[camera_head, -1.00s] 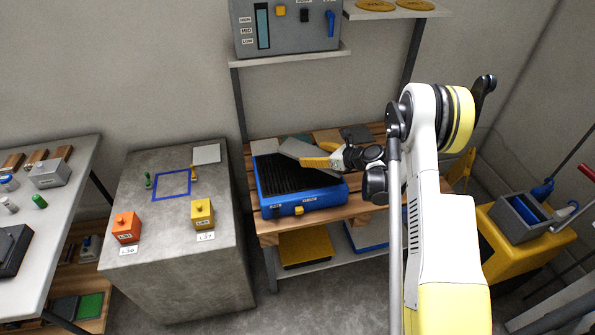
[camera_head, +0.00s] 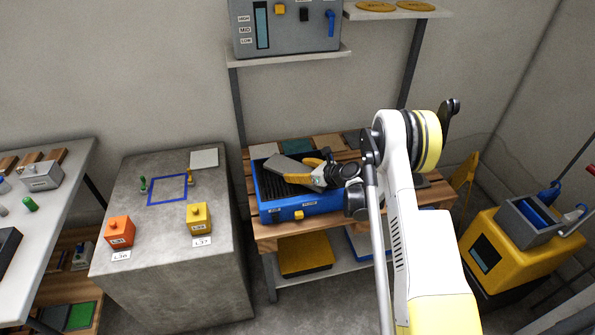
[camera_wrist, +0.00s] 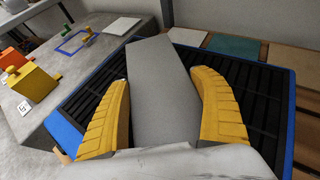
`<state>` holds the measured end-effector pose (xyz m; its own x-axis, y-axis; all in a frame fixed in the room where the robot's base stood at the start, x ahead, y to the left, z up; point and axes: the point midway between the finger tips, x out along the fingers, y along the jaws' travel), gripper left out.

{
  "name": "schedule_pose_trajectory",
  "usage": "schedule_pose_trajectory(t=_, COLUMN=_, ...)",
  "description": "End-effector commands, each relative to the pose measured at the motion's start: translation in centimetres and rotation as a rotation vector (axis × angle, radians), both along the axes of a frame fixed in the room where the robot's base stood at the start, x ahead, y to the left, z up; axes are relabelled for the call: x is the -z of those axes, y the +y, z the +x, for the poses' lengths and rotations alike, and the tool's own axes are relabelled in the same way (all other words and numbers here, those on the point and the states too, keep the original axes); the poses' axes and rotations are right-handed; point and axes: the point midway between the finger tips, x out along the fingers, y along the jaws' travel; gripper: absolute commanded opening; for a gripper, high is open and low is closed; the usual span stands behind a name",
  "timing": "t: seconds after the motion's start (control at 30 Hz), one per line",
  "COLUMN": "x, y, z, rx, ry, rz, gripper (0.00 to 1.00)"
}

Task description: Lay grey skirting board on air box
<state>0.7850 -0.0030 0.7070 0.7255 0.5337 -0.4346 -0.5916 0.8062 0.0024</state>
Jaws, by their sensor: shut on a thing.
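My gripper (camera_head: 322,176) is shut on a flat grey skirting board (camera_head: 286,170). In the wrist view the board (camera_wrist: 160,85) runs forward between the two yellow fingers (camera_wrist: 163,115). The air box (camera_head: 302,213) is blue with a black slatted top and stands on the wooden bench. The board is over the slatted top of the air box (camera_wrist: 262,100). I cannot tell whether the board touches the slats. The near end of the board is hidden by the gripper.
Several flat sample pieces, one of them teal (camera_wrist: 234,47), lie behind the air box on the slatted wooden bench (camera_head: 436,195). A concrete block (camera_head: 180,245) with an orange box (camera_head: 118,231) and a yellow box (camera_head: 198,218) stands left.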

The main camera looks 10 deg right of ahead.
Motion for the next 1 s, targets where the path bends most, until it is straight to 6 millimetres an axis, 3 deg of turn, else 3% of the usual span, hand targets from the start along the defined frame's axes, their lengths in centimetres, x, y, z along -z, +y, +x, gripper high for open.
schedule_pose_trajectory(t=0.07, x=0.3, y=0.0, z=0.0, rx=0.000, ry=0.000, rz=0.000, gripper=0.34)
schedule_pose_trajectory(t=0.1, x=0.3, y=0.0, z=0.0, rx=0.000, ry=0.000, rz=0.000, gripper=0.78)
schedule_pose_trajectory(t=0.17, x=0.3, y=0.0, z=0.0, rx=0.000, ry=0.000, rz=0.000, gripper=0.97)
schedule_pose_trajectory(t=0.2, x=0.3, y=0.0, z=0.0, rx=0.000, ry=0.000, rz=0.000, gripper=1.00)
schedule_pose_trajectory(t=0.53, x=-0.5, y=-0.4, z=-0.4, rx=0.001, ry=0.000, rz=0.000, gripper=1.00)
schedule_pose_trajectory(t=1.0, x=-4.8, y=-5.5, z=-7.4, rx=0.002, ry=-0.001, rz=0.001, gripper=1.00)
